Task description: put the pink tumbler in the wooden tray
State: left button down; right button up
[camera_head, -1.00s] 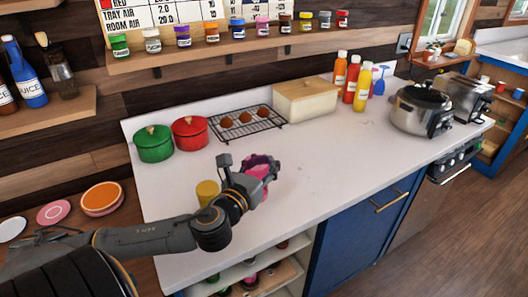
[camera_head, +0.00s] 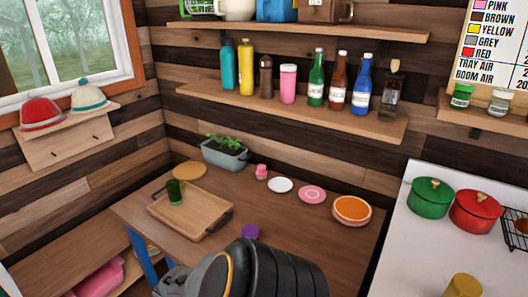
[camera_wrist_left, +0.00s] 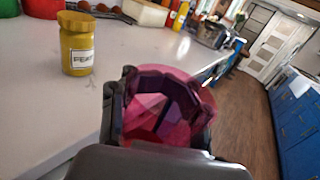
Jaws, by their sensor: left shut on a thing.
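The pink tumbler (camera_wrist_left: 166,108) shows in the left wrist view as a see-through, faceted cup with its open rim toward the camera. My left gripper (camera_wrist_left: 160,125) is shut on it, with a dark finger on each side. The head view shows my left arm at the bottom, but not the tumbler or the gripper's fingertips. The wooden tray (camera_head: 206,211) lies on the brown table at the left of the head view, with dark handles. My right gripper is in neither view.
On the table (camera_head: 290,222) are a planter (camera_head: 225,155), a round wooden disc (camera_head: 190,171), plates (camera_head: 312,194) and a small purple thing (camera_head: 250,232). A yellow jar (camera_wrist_left: 77,48) and red and green pots stand on the white counter. The tray's front right is clear.

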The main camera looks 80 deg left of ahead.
aim_at(206, 219)
jog(key=j+u, duration=0.15)
jog(key=u, duration=0.35)
jog(key=j+u, duration=0.15)
jog(key=u, duration=0.3)
jog(key=j+u, duration=0.15)
jog(key=u, duration=0.35)
jog(key=j+u, duration=0.15)
jog(key=u, duration=0.3)
jog(key=i+j, duration=0.15)
jog(key=j, duration=0.2)
jog(key=i+j, duration=0.2)
jog(key=i+j+u, duration=0.1)
jog(key=j, duration=0.35)
jog(key=i, duration=0.05)
